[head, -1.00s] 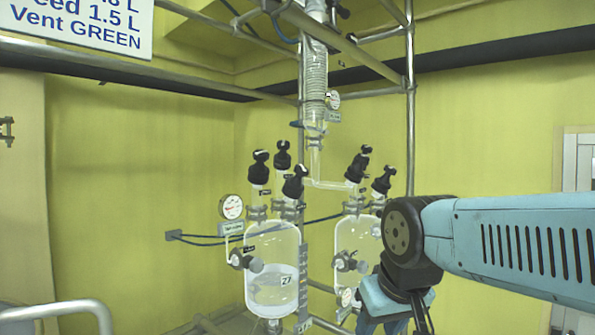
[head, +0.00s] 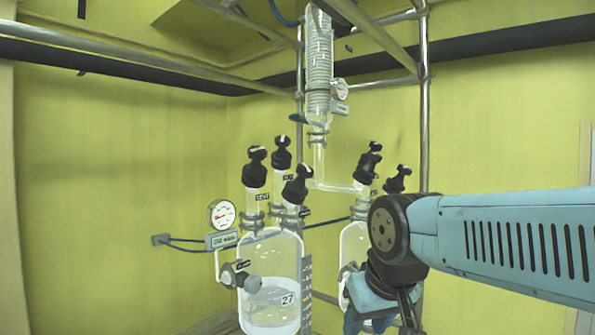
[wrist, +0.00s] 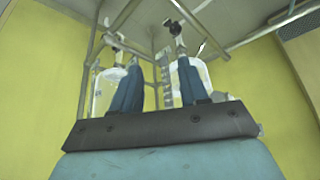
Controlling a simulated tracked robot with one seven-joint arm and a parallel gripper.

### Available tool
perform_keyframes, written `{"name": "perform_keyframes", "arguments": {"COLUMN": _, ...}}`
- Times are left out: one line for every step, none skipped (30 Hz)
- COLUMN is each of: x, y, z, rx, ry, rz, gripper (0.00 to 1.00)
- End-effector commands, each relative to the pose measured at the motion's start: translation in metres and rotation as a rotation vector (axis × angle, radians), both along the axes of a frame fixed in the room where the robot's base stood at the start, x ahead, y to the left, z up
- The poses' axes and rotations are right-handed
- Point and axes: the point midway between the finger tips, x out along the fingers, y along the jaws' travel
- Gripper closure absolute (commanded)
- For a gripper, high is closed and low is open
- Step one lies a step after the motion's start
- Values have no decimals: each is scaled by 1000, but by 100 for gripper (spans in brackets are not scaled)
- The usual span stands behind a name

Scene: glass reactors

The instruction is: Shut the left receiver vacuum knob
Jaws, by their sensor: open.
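The left receiver (head: 272,255) is a clear glass vessel, part filled with liquid, with a number 27 tag. Several black knobs stand on its top: a front-left knob (head: 255,168) above a tag reading VENT, a rear knob (head: 281,153) with a small tag, and a right knob (head: 298,186). I cannot read which is vacuum. My gripper (wrist: 158,63) is open and empty, its two blue fingers pointing toward the glassware in the wrist view. In the head view it is low in front of the right receiver (head: 354,240), partly cut off.
A dial gauge (head: 221,214) and a side valve (head: 240,278) are at the left receiver's left. A steel post (head: 425,120) rises at the right. A coiled glass condenser (head: 318,65) hangs above. Free room lies left of the gauge.

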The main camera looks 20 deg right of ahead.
Motion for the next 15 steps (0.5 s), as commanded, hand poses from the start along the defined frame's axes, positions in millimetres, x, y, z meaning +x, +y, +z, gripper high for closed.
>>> {"name": "perform_keyframes", "arguments": {"x": 1, "y": 0, "z": 0, "rx": -3, "ry": -2, "rz": 2, "gripper": 51}}
{"name": "perform_keyframes", "arguments": {"x": 2, "y": -1, "z": 2, "rx": -9, "ry": -7, "rz": 4, "gripper": 48}}
{"name": "perform_keyframes", "arguments": {"x": 6, "y": -4, "z": 4, "rx": -24, "ry": -20, "rz": 11, "gripper": 44}}
{"name": "perform_keyframes", "arguments": {"x": 11, "y": -6, "z": 6, "rx": -41, "ry": -35, "rz": 18, "gripper": 41}}
{"name": "perform_keyframes", "arguments": {"x": 16, "y": -9, "z": 10, "rx": -67, "ry": -53, "rz": 30, "gripper": 38}}
{"name": "perform_keyframes", "arguments": {"x": 26, "y": -12, "z": 16, "rx": -110, "ry": -85, "rz": 48, "gripper": 34}}
{"name": "perform_keyframes", "arguments": {"x": 35, "y": -18, "z": 21, "rx": -152, "ry": -113, "rz": 68, "gripper": 32}}
{"name": "perform_keyframes", "arguments": {"x": 45, "y": -24, "z": 28, "rx": -201, "ry": -145, "rz": 91, "gripper": 29}}
{"name": "perform_keyframes", "arguments": {"x": 59, "y": -34, "z": 39, "rx": -277, "ry": -191, "rz": 128, "gripper": 25}}
{"name": "perform_keyframes", "arguments": {"x": 71, "y": -41, "z": 48, "rx": -342, "ry": -227, "rz": 159, "gripper": 22}}
{"name": "perform_keyframes", "arguments": {"x": 83, "y": -49, "z": 58, "rx": -411, "ry": -262, "rz": 194, "gripper": 22}}
{"name": "perform_keyframes", "arguments": {"x": 99, "y": -58, "z": 73, "rx": -510, "ry": -307, "rz": 244, "gripper": 22}}
{"name": "perform_keyframes", "arguments": {"x": 110, "y": -65, "z": 84, "rx": -587, "ry": -338, "rz": 284, "gripper": 22}}
{"name": "perform_keyframes", "arguments": {"x": 121, "y": -72, "z": 95, "rx": -664, "ry": -366, "rz": 324, "gripper": 22}}
{"name": "perform_keyframes", "arguments": {"x": 136, "y": -79, "z": 110, "rx": -765, "ry": -402, "rz": 378, "gripper": 22}}
